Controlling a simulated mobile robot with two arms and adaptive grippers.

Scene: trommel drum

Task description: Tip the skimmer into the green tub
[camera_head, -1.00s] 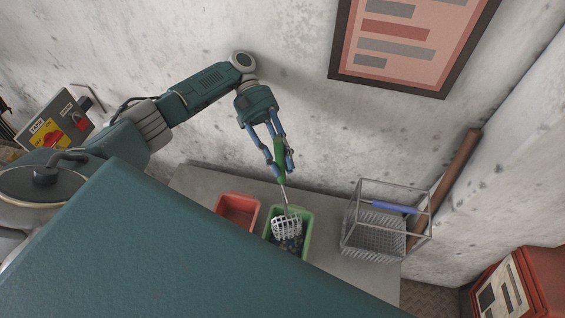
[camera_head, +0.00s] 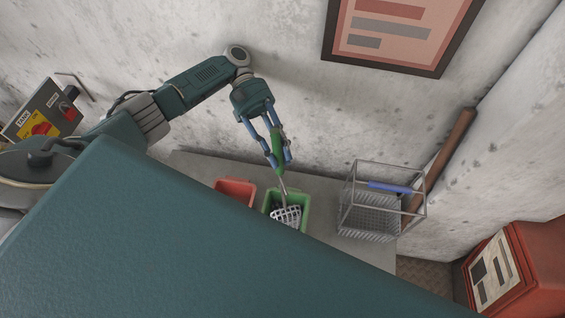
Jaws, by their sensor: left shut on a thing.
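The skimmer has a green handle (camera_head: 277,148) and a pale slotted head (camera_head: 286,215). My left gripper (camera_head: 282,163) is shut on the green handle. The skimmer points down, and its head is at the green tub (camera_head: 304,203), over or inside its opening; I cannot tell how deep. The tub stands on a grey bench top, and its lower part is hidden by a large teal surface in front. Whether anything lies on the skimmer head now is not clear. My right gripper is not in view.
A red tub (camera_head: 235,186) stands just left of the green tub, partly hidden. A wire basket (camera_head: 368,230) with a blue handle stands to the right on the bench (camera_head: 325,236). A brown pole (camera_head: 440,165) leans behind it. A red cabinet (camera_head: 520,272) is at lower right.

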